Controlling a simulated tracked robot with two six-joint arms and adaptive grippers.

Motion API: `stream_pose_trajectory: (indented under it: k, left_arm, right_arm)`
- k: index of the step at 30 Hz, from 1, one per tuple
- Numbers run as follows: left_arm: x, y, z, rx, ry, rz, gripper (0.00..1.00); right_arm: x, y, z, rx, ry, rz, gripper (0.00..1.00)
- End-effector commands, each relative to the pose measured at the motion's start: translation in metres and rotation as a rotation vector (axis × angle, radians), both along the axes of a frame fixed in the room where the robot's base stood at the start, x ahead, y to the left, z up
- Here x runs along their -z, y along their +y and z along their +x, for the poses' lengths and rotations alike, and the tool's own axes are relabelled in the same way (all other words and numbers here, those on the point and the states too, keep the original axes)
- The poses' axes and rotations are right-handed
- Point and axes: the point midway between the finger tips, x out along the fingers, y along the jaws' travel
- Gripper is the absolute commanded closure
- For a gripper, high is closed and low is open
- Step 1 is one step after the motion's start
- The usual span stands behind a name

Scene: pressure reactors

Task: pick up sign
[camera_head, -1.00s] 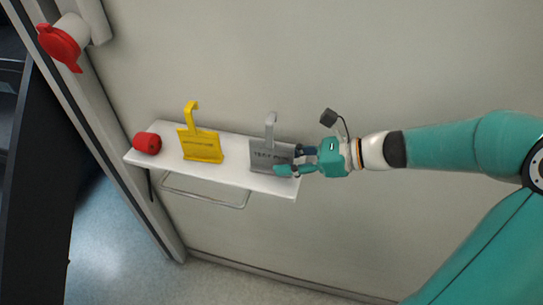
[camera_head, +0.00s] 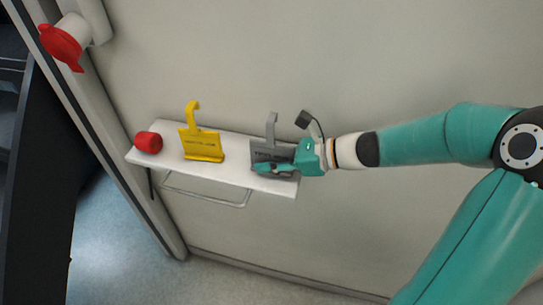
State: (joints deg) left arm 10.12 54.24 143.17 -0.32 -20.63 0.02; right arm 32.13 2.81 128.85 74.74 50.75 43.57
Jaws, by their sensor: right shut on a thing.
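A grey sign (camera_head: 266,151) with a hook at its top stands upright at the right end of a white wall shelf (camera_head: 235,173). A yellow sign (camera_head: 204,145) of the same shape stands on the shelf to its left. My right gripper (camera_head: 274,163) reaches in from the right and is shut on the grey sign, with a finger across its lower front. The fingers cover the lower part of the sign. My left gripper is not in view.
A red cylinder (camera_head: 148,142) lies at the shelf's left end. A rail (camera_head: 205,197) hangs below the shelf. A red valve handle (camera_head: 59,45) sits at the upper left. The wall right of the shelf is bare.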

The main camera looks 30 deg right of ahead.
Motion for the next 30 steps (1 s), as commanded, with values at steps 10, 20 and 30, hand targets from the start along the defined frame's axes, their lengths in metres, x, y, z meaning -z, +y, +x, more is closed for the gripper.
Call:
stream_pose_trajectory:
  k: [10,20,30]
  left_arm:
    - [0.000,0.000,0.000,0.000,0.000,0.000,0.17]
    - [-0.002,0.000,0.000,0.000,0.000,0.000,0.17]
    - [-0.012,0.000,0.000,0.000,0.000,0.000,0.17]
  right_arm:
    - [0.000,0.000,0.000,0.000,0.001,-0.001,1.00]
    - [-0.007,0.000,0.000,-0.002,-0.001,-0.002,1.00]
    - [-0.063,0.000,0.000,-0.002,-0.008,-0.005,1.00]
